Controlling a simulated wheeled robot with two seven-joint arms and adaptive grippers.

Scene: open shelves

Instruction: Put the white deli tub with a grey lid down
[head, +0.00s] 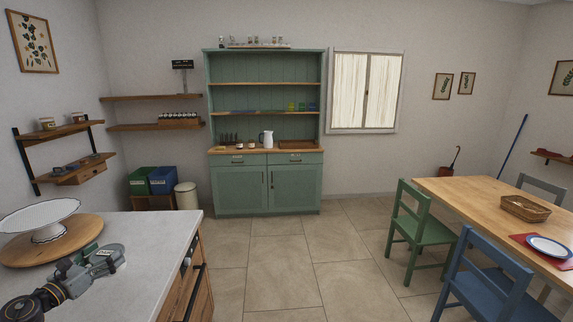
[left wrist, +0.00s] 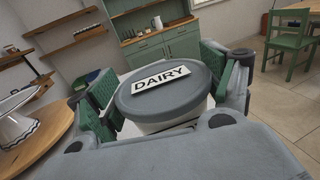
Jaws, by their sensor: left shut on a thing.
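The white deli tub has a round grey lid with a white label reading DAIRY, and it fills the middle of the left wrist view (left wrist: 165,92). A little of its white wall (left wrist: 170,125) shows below the lid. My left gripper (head: 98,262) is shut on the tub, with a green-padded finger on each side. In the head view the lid (head: 107,256) is small and partly covered by the gripper, above the light grey counter (head: 150,250). I cannot tell whether the tub's base touches the counter. My right gripper is not in view.
A round wooden board (head: 50,252) carrying a white cake stand (head: 42,212) sits on the counter left of the gripper. The counter is clear to the right of the gripper. A green hutch (head: 265,188), wall shelves and bins stand farther off; a dining table (head: 470,190) is at right.

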